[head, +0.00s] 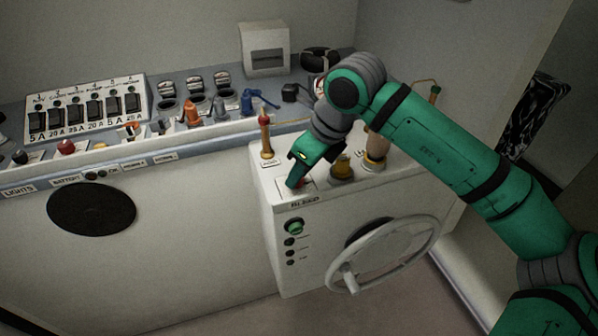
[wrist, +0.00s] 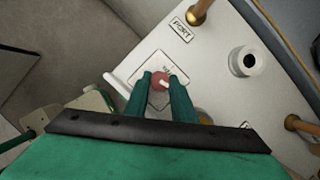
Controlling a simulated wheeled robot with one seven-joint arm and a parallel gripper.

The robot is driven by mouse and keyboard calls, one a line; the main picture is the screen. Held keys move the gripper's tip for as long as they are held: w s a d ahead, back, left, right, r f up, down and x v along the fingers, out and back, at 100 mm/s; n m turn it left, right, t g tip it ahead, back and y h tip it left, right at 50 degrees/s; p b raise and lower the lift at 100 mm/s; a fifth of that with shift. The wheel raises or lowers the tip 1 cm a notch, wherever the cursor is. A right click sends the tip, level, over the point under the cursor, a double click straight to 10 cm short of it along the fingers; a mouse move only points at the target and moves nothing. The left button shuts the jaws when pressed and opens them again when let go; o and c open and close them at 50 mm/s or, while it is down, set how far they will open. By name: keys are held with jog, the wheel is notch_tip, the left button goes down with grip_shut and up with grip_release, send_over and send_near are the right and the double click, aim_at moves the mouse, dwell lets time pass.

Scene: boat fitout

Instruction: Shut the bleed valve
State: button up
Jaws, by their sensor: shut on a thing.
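The bleed valve shows in the wrist view as a small round red knob (wrist: 158,78) with a pale mark on it, set on a square white plate (wrist: 146,62). My gripper (wrist: 162,82) is shut on the knob, with one green finger on each side. In the head view my gripper (head: 293,184) points down at the top front edge of the white console, just above the "BLEED" label (head: 305,202). The knob is mostly hidden there by the fingers. I cannot read the small marking beside the knob or tell the valve's setting.
A lever with a red knob (head: 265,122) stands left of my gripper on the white console (head: 268,218). Brass fittings (head: 343,165) stand to its right. A steering wheel (head: 384,254) is on the console's front. A switch panel (head: 86,108) lies at the left.

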jog(key=n+g, duration=0.1)
jog(key=n, duration=0.1)
jog(key=n+g, duration=0.1)
jog(key=n, duration=0.1)
jog(key=n+y, duration=0.1)
jog(key=n, duration=0.2)
jog(key=shift+w+g, duration=0.25)
jog(key=shift+g, duration=0.15)
jog(key=n, duration=0.2)
jog(key=n+g, duration=0.1)
jog(key=n, duration=0.1)
jog(key=shift+w+n+g, duration=0.1)
jog(key=shift+n+g, duration=0.2)
jog(key=shift+n, duration=0.1)
jog(key=shift+w+n+g+h, duration=0.1)
jog(key=shift+n+g+h, duration=0.45)
jog(key=shift+n, duration=1.05)
jog(key=o, duration=1.1)
jog(key=shift+c, duration=0.2)
